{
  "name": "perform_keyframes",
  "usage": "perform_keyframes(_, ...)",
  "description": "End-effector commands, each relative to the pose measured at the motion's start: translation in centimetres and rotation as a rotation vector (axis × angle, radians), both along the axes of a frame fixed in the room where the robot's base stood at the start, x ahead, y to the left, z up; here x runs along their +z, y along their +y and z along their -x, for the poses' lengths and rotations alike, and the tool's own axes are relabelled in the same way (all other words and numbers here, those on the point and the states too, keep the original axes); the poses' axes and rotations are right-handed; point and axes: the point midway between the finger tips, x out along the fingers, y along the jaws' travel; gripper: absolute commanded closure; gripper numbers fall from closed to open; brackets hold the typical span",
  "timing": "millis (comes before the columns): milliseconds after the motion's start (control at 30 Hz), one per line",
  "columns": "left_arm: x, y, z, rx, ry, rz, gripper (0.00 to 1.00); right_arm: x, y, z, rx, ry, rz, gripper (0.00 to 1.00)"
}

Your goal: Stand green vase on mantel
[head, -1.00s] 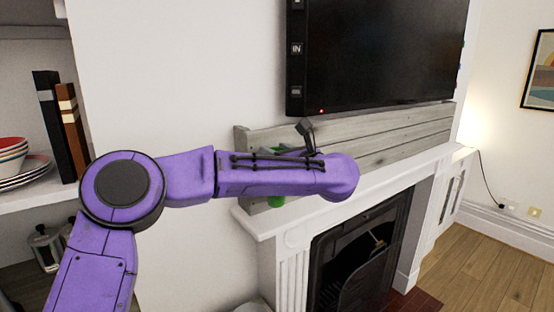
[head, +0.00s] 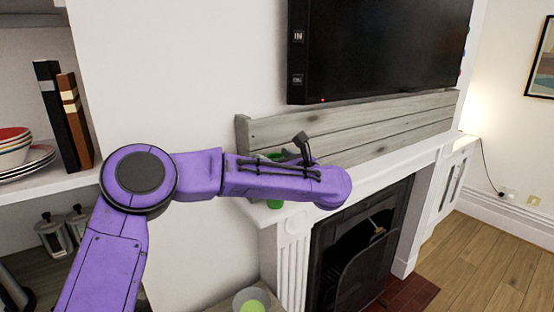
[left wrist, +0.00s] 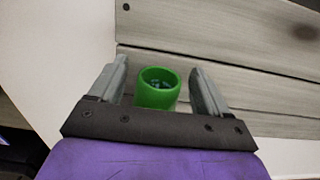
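The green vase (head: 275,204) is mostly hidden behind my left arm in the head view; a green part shows below the arm, at the mantel's left end. In the left wrist view the vase (left wrist: 158,96) is between the two fingers of my left gripper (left wrist: 160,66), with its round mouth showing. The fingers are apart, with a narrow gap on each side of the vase. It looks upright, but its base is hidden. The white mantel (head: 374,166) runs along above the fireplace. My right gripper is not in view.
A grey plank board (head: 350,135) stands along the back of the mantel, under a black television (head: 390,45). The mantel right of my arm is clear. A bowl (head: 240,298) with something green inside is below. Shelves with books (head: 60,110) and dishes are at left.

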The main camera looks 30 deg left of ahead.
Motion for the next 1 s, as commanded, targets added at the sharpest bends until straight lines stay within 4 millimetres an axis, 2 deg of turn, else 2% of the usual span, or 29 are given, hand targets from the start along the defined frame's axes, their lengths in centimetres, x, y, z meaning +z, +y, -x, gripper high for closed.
perform_keyframes(133,0.1,0.0,0.0,0.000,0.000,0.000,0.23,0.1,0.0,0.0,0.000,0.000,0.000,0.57)
perform_keyframes(233,0.8,0.0,0.0,-0.001,0.000,0.000,0.23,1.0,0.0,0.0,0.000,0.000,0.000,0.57)
perform_keyframes(300,-0.1,-1.3,0.4,-0.004,-0.001,-0.003,0.23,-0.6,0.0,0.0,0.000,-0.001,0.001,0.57)
perform_keyframes(500,-0.3,-6.2,2.5,-0.004,-0.003,-0.003,0.23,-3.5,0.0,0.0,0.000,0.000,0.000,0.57)
perform_keyframes(700,0.0,-9.9,4.1,-0.002,-0.002,-0.002,0.23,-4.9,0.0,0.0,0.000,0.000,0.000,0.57)
perform_keyframes(800,0.2,-10.8,4.5,0.000,-0.001,-0.001,0.23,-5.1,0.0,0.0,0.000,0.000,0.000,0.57)
perform_keyframes(1000,0.4,-11.1,4.7,0.000,0.000,0.000,0.23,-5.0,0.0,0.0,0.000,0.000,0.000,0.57)
